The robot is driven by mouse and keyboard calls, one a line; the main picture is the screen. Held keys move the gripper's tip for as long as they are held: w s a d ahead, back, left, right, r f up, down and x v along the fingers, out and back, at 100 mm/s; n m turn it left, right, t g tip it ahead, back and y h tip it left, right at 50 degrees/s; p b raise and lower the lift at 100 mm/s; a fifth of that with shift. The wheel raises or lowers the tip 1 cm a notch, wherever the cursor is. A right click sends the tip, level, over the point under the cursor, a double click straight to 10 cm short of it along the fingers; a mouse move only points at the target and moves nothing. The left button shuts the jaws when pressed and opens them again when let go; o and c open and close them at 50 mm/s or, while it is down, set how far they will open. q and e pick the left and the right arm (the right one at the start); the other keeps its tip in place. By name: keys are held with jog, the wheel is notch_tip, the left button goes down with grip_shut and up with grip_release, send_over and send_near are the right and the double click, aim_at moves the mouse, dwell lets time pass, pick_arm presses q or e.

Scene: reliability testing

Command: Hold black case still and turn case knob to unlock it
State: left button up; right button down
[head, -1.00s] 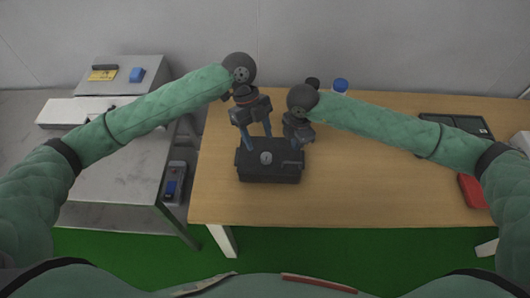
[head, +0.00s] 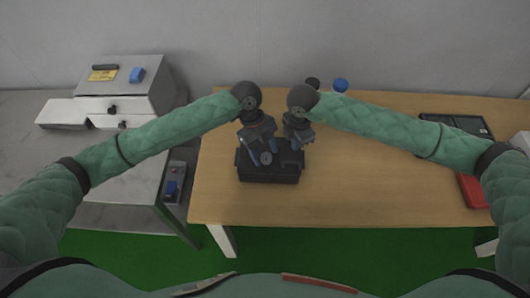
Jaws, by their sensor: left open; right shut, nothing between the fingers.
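The black case (head: 270,176) sits on the wooden table near its left front part, with a round grey knob (head: 266,158) on its top. My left gripper (head: 260,158) is open over the case, its blue fingers lowered on either side of the knob. Whether the fingers touch the knob cannot be told. My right gripper (head: 295,148) is shut and empty, just above the back right part of the case. Its fingertips are largely hidden, so contact with the case is unclear.
The wooden table (head: 380,180) is clear to the right of the case. A blue-capped bottle (head: 341,86) and a dark round object (head: 312,83) stand behind my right gripper. A dark tray (head: 455,124) and a red box (head: 472,190) lie at the right. A grey bench (head: 110,180) stands left.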

pick_arm(q)
jog(key=shift+s+d+f, duration=0.1)
jog(key=shift+f, duration=0.3)
jog(key=c, duration=1)
